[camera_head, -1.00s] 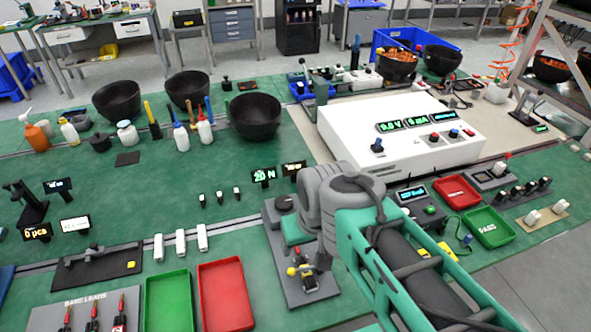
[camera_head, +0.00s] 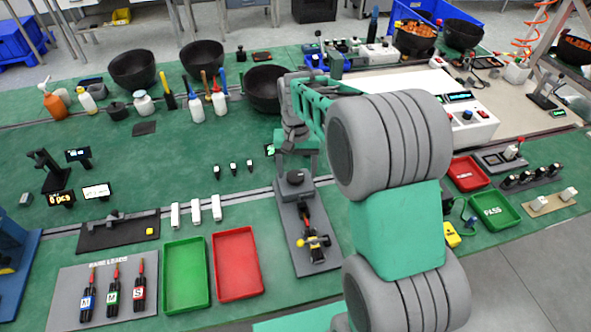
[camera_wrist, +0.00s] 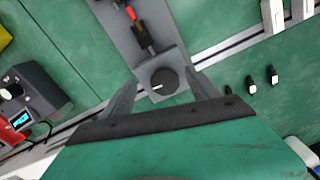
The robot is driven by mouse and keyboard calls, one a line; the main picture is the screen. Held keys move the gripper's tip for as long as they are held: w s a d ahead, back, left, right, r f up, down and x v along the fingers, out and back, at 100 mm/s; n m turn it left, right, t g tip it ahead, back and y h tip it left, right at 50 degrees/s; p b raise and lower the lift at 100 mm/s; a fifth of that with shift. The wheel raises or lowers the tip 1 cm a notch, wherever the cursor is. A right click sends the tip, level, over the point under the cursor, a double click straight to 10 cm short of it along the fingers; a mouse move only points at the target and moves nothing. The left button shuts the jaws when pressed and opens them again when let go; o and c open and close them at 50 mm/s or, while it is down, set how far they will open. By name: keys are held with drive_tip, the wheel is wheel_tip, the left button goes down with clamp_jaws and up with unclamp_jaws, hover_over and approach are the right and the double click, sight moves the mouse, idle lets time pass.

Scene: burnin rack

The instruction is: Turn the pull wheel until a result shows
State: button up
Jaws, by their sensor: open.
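The pull wheel, a dark round knob with a white mark (camera_wrist: 163,82), sits on a grey block at one end of a grey base plate (camera_wrist: 124,40). In the head view the wheel (camera_head: 295,178) is at the plate's far end, with a red, black and yellow holder (camera_head: 313,240) nearer. My gripper (camera_wrist: 162,88) is open, its two fingers on either side of the wheel in the wrist view. I cannot tell whether they touch it. A force display (camera_head: 269,150) behind the plate is mostly hidden by my arm; its reading cannot be read.
A red tray (camera_head: 238,264) and a green tray (camera_head: 186,275) lie left of the plate. Three small black pieces (camera_head: 233,168) and three white blocks (camera_head: 195,212) stand on the green mat. A black bowl (camera_head: 262,90) stands behind my arm.

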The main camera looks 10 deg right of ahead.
sight(295, 176)
drive_tip(key=w+r+m, duration=0.1)
drive_tip(key=r, duration=0.1)
drive_tip(key=w+r+m, duration=0.1)
drive_tip(key=w+r, duration=0.1)
drive_tip(key=shift+w+r+t, duration=0.15)
drive_tip(key=shift+r+t, duration=0.05)
drive_tip(key=shift+t, duration=0.2)
drive_tip(key=shift+s+m, duration=0.6)
drive_tip(key=shift+m, duration=0.1)
drive_tip(key=shift+s+m+g, duration=0.15)
drive_tip(key=shift+m+g, duration=0.15)
drive_tip(key=shift+m, duration=0.2)
drive_tip(key=shift+f, duration=0.15)
wheel_tip(295, 176, down, 8)
drive_tip(key=shift+r+p, duration=0.25)
drive_tip(key=shift+p, duration=0.3)
drive_tip(key=c, duration=1.4)
